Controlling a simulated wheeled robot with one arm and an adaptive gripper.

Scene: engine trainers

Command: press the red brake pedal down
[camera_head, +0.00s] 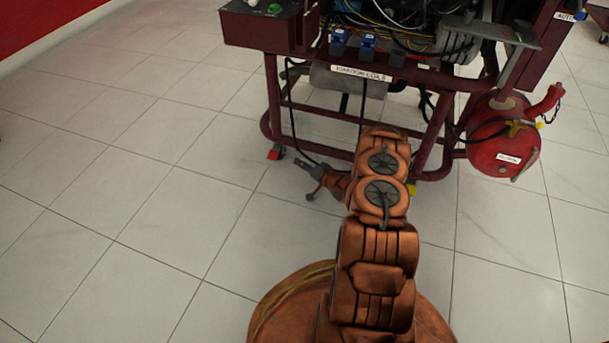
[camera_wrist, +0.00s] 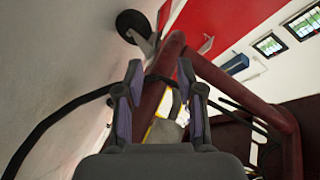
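A small red pedal (camera_head: 275,153) shows in the head view at the foot of the engine stand's left front corner, low on the floor. My gripper (camera_head: 306,178) is low near the floor, to the right of the pedal and apart from it. In the wrist view my gripper (camera_wrist: 160,72) is open, with a gap between its two fingers and nothing held. A dark caster wheel (camera_wrist: 133,24) with a grey bracket shows beyond the fingers, up and to the left.
The dark red frame of the engine stand (camera_head: 272,95) stands just behind my gripper. Black cables (camera_head: 290,120) hang near its left post. A red tank (camera_head: 503,138) sits at the right. The tiled floor (camera_head: 150,190) to the left is clear.

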